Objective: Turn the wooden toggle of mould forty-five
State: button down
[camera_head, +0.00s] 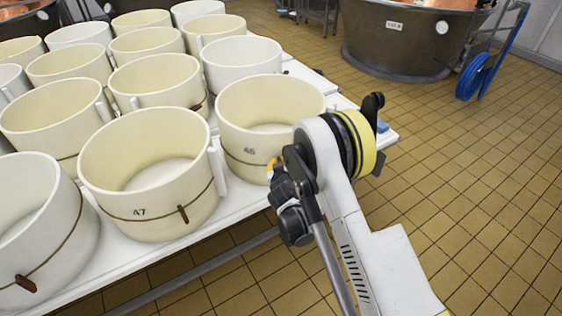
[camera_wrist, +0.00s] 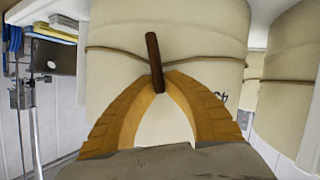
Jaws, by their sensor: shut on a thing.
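Mould forty-five (camera_head: 235,135) is a cream round tub at the right end of the front row on the white table, with a dark number that is small in the head view. In the wrist view its wall (camera_wrist: 200,30) fills the middle, with part of the number at the right and a thin cord around it. The wooden toggle (camera_wrist: 153,55) is a dark brown peg on the cord. My gripper (camera_wrist: 163,82) has its two orange fingers closed together on one end of the toggle. In the head view my gripper (camera_head: 272,166) is at the tub's front, partly behind my arm, and the toggle is hidden.
Mould 47 (camera_head: 150,195) stands to the left, with its own cord and brown toggle (camera_head: 182,214). Several similar tubs crowd the white table (camera_head: 110,265). A large vat (camera_head: 400,45) and a blue hose reel (camera_head: 478,75) stand at the back right. The tiled floor at the right is clear.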

aim_at(275, 141)
jog(key=n+t+h, duration=0.1)
jog(key=n, duration=0.2)
jog(key=a+f+n+t+h, duration=0.1)
jog(key=n+h, duration=0.1)
jog(key=n, duration=0.1)
jog(key=a+f+n+t+h, duration=0.1)
jog(key=n, duration=0.2)
jog(key=shift+s+f+n+t, duration=0.2)
jog(key=shift+n+t, duration=0.1)
jog(key=shift+n, duration=0.1)
dwell(0.4)
jog(key=c, duration=1.5)
grip_release()
notch_tip(275, 141, up, 10)
jog(key=shift+r, duration=0.1)
